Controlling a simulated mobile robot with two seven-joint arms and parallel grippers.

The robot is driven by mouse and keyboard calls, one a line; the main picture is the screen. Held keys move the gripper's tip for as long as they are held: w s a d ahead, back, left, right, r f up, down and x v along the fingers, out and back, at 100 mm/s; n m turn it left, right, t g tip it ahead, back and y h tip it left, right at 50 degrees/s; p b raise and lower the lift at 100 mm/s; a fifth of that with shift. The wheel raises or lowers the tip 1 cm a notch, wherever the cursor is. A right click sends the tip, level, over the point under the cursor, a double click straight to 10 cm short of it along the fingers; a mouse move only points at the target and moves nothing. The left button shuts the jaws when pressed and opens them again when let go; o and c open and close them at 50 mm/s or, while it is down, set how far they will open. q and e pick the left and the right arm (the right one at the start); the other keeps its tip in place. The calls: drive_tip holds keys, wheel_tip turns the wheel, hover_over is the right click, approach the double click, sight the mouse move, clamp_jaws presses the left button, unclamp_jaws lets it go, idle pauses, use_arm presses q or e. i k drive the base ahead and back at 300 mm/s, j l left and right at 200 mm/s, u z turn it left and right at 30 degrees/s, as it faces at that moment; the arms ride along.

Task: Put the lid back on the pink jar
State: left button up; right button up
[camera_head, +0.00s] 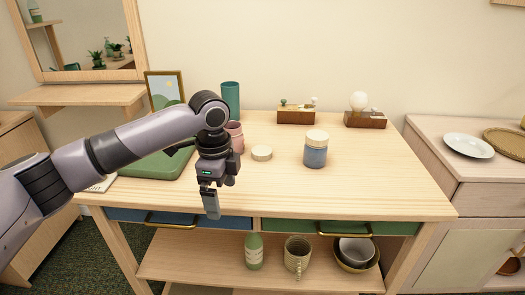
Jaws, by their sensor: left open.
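The pink jar (236,130) stands on the wooden table, partly hidden behind my left gripper and wrist. Its top rim shows no lid. A round cream lid (262,153) lies flat on the table just right of the pink jar, apart from it. My left gripper (211,203) is open and points down near the table's front edge, in front of and left of the lid. Nothing shows between its fingers. My right gripper is not in view.
A blue jar (315,157) with a cream lid stands right of the loose lid. A teal cylinder (231,95) and picture frame (165,89) stand behind; two wooden-based ornaments (296,116) (365,118) sit at the back. A green item (155,168) lies left. The right tabletop is clear.

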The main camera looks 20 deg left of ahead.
sight(234, 127)
drive_tip(key=i, duration=0.95)
